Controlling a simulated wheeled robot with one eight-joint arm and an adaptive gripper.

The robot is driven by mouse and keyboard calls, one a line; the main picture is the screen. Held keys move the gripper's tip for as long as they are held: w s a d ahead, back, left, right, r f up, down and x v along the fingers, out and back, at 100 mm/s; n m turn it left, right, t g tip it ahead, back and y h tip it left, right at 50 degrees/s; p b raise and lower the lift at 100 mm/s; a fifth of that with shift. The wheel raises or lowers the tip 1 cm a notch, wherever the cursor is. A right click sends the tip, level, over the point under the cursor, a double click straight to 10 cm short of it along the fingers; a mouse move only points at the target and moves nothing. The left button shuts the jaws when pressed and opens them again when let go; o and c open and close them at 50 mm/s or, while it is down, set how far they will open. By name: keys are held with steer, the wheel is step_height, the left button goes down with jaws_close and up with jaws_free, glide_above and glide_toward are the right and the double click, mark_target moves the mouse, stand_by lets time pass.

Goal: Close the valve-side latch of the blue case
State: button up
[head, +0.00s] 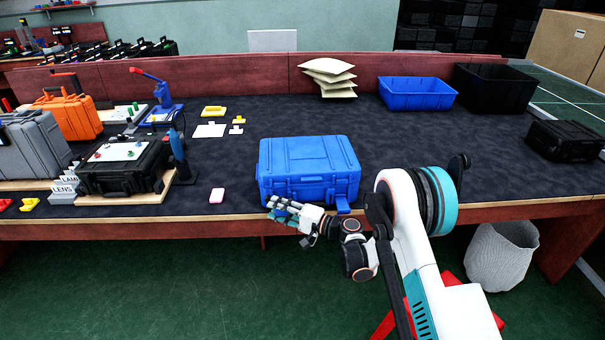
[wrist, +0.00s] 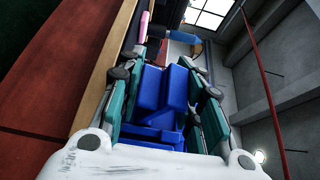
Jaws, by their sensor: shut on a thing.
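The blue case (head: 310,165) stands lid-closed at the front edge of the table. One front latch (head: 342,205) sticks out low at its right side and looks open. My gripper (head: 277,208) is at the case's lower left front corner, its fingers around the left front latch. In the wrist view, blue latch parts (wrist: 176,88) sit between the two teal finger rows of my gripper (wrist: 165,95), which is shut on them. The fingers hide most of that latch in the head view. I cannot make out the valve.
A pink-edged white item (head: 217,195) lies left of the case. A blue bin (head: 417,93) and padded envelopes (head: 328,77) are at the back.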

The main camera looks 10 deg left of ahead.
steer(key=shift+w+d, duration=0.35)
steer(key=shift+d, duration=0.15)
steer(key=shift+a, duration=0.1)
steer(key=shift+s+a, duration=0.35)
steer(key=shift+a, duration=0.2)
steer(key=shift+s+a, duration=0.3)
steer(key=shift+a, duration=0.2)
steer(key=o, duration=1.9)
steer(key=shift+s+d, duration=0.55)
steer(key=shift+s, duration=0.35)
steer(key=shift+s+d, duration=0.6)
steer(key=shift+s, duration=0.3)
steer(key=shift+s+d, duration=0.55)
steer(key=shift+s, duration=0.35)
